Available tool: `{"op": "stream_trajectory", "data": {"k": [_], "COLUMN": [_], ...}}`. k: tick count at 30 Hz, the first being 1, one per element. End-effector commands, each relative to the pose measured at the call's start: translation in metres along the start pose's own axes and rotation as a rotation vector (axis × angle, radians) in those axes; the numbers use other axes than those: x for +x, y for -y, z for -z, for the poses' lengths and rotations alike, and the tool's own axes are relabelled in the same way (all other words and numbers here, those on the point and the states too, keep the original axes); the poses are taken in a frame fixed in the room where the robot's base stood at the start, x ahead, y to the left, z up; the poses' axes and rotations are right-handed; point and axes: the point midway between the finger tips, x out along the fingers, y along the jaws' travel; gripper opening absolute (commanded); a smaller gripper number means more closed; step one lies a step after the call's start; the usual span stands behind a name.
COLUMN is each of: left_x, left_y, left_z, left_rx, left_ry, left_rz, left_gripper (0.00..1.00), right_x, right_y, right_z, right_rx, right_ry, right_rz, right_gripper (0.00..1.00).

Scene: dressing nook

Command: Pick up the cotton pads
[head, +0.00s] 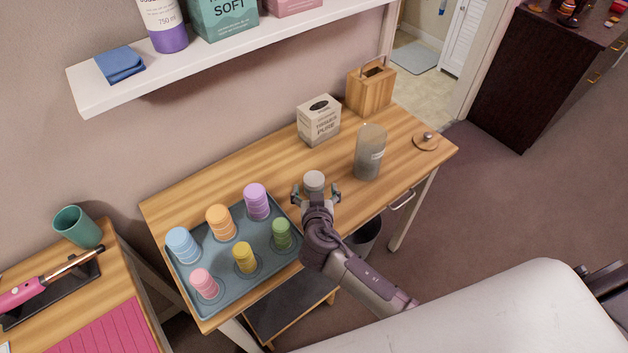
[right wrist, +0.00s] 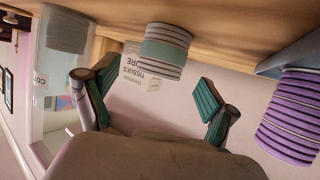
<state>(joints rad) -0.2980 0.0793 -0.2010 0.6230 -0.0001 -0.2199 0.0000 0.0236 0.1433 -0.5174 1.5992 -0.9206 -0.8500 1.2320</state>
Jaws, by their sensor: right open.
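A short stack of pale grey-white cotton pads (head: 314,180) stands on the wooden table, right of the blue-grey tray (head: 184,285). My right gripper (head: 315,193) is open, with its fingers on either side of the stack in the head view. In the right wrist view, the pad stack (right wrist: 165,50) shows pale layers with a greenish band, just beyond the open fingers (right wrist: 145,88) and apart from them. A clear jar (head: 370,153) with grey contents stands farther right; it also shows in the right wrist view (right wrist: 58,95). My left gripper is not in view.
The tray holds several coloured stacks; the purple (head: 256,201) and green (head: 281,233) ones are nearest my gripper. A tissue box (head: 319,121), a wooden holder (head: 371,90) and a knobbed lid (head: 426,141) stand farther back. A white shelf (head: 220,52) overhangs the wall side.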

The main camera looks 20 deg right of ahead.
Motion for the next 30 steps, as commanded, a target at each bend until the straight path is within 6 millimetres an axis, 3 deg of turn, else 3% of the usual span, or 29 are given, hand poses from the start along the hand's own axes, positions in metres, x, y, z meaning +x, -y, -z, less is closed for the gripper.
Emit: {"op": "stream_trajectory", "data": {"k": [4, 9, 17, 27, 30], "left_x": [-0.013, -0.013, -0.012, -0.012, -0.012], "left_y": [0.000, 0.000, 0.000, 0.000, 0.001], "left_z": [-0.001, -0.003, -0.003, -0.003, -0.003], "left_rx": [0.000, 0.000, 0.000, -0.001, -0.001], "left_ry": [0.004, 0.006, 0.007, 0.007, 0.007], "left_rz": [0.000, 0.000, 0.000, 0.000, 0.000], "left_gripper": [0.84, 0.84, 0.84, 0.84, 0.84], "right_x": [0.023, 0.041, 0.044, 0.043, 0.043], "right_y": [0.001, 0.001, 0.001, 0.001, 0.001], "right_z": [0.013, 0.009, 0.008, 0.008, 0.008], "right_rx": [-0.006, -0.003, -0.001, -0.001, -0.001], "right_ry": [-0.004, -0.001, -0.001, -0.001, -0.001], "right_rz": [-0.002, 0.000, 0.000, 0.000, 0.000], "right_gripper": [0.86, 0.86, 0.86, 0.32, 0.31]}}
